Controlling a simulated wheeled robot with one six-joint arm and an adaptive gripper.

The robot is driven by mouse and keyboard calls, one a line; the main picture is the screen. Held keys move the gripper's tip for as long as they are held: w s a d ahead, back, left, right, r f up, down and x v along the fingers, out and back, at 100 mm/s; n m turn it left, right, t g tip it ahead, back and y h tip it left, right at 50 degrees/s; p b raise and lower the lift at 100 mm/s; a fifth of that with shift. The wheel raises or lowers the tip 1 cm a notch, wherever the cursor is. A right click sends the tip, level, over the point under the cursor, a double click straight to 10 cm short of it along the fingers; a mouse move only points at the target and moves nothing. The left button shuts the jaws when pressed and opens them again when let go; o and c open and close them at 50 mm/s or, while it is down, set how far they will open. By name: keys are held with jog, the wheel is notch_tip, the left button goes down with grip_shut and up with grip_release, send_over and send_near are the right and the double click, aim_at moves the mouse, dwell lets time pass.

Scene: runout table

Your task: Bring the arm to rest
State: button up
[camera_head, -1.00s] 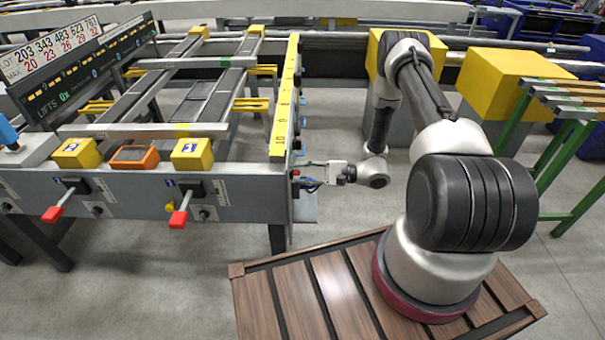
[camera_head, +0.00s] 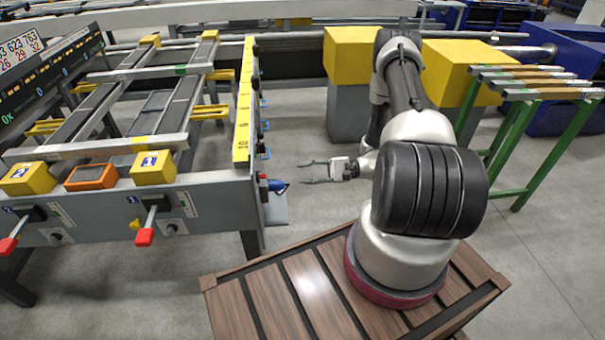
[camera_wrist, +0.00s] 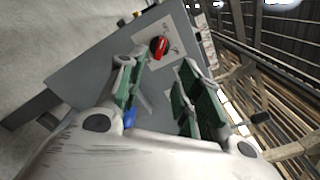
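My gripper (camera_head: 302,172) is open and empty in the head view. It points left toward the end of the runout table (camera_head: 215,207), with a clear gap to it. My arm stands bent above the wooden slatted platform. In the wrist view the two green-padded fingers (camera_wrist: 158,100) are spread apart with nothing between them. Beyond them the grey end panel (camera_wrist: 90,70) carries a red knob (camera_wrist: 159,46) on a white plate. A blue part (camera_head: 278,187) sticks out from the table end near a red piece. It shows partly behind a finger in the wrist view (camera_wrist: 129,118).
The yellow numbered rail (camera_head: 244,100) runs along the table's right edge, with several small blue parts beside it. Yellow blocks on grey stands (camera_head: 352,52) and a green-legged rack (camera_head: 500,135) stand behind my arm. Bare floor lies between table and stands.

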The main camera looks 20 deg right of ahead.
jog(key=s+f+m+g, duration=0.1)
jog(key=s+f+g, duration=0.25)
jog(key=s, duration=0.35)
jog(key=s+d+r+n+g+h, duration=0.1)
jog(key=s+r+n+g+h, duration=0.15)
jog(key=s+r+g, duration=0.35)
jog(key=s+d+r+n+h, duration=0.2)
jog(key=r+h, duration=0.2)
jog(key=r, duration=0.4)
jog(key=s+d+r+n+h, duration=0.15)
jog(key=r+h, duration=0.25)
jog(key=r, duration=0.4)
jog(key=s+d+r+n+h, duration=0.2)
jog(key=d+r+n+h, duration=0.15)
jog(key=r, duration=0.35)
jog(key=s+a+r+n+t+h, duration=0.1)
jog(key=s+a+r+n+t, duration=0.1)
jog(key=r+t, duration=0.2)
jog(key=s+a+r+n+t+h, duration=0.2)
jog(key=r+t, duration=0.2)
jog(key=r, duration=0.7)
jog(key=shift+a, duration=0.1)
